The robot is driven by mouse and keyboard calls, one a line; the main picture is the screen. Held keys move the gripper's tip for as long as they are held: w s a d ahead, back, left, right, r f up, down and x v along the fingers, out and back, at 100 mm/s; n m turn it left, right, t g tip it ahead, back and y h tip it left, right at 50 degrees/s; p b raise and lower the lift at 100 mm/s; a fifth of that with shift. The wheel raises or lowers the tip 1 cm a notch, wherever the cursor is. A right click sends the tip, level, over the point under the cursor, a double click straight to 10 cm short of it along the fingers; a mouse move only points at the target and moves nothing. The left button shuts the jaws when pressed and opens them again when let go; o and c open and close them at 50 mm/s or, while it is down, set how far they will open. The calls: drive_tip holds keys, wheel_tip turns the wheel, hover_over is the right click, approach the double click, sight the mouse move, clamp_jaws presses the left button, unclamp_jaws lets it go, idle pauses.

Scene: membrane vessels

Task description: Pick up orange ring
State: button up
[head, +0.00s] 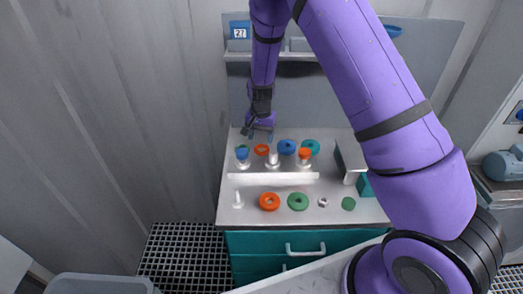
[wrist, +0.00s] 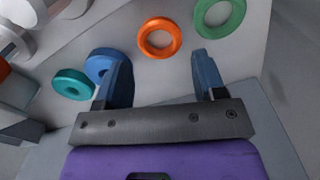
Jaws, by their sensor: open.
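An orange ring (head: 262,146) lies flat at the back of the workbench, between a green ring and a blue ring. It shows in the wrist view as the orange ring (wrist: 143,41), just beyond and between the fingertips in the picture. A second, larger-looking orange ring (head: 262,202) lies on the bench nearer the front. The exact height of my fingers over the bench cannot be told.
Near the back ring lie a blue ring (wrist: 98,62), a teal ring (wrist: 70,83) and a green ring (wrist: 220,32). White posts with blue and orange tops (head: 305,153) stand just in front. A green ring (head: 298,201) and a nut (head: 323,202) lie near the front.

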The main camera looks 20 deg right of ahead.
sight(261, 147)
drive_tip(key=shift+f, duration=2.75)
drive_tip(key=shift+s, duration=0.1)
drive_tip(key=c, duration=0.6)
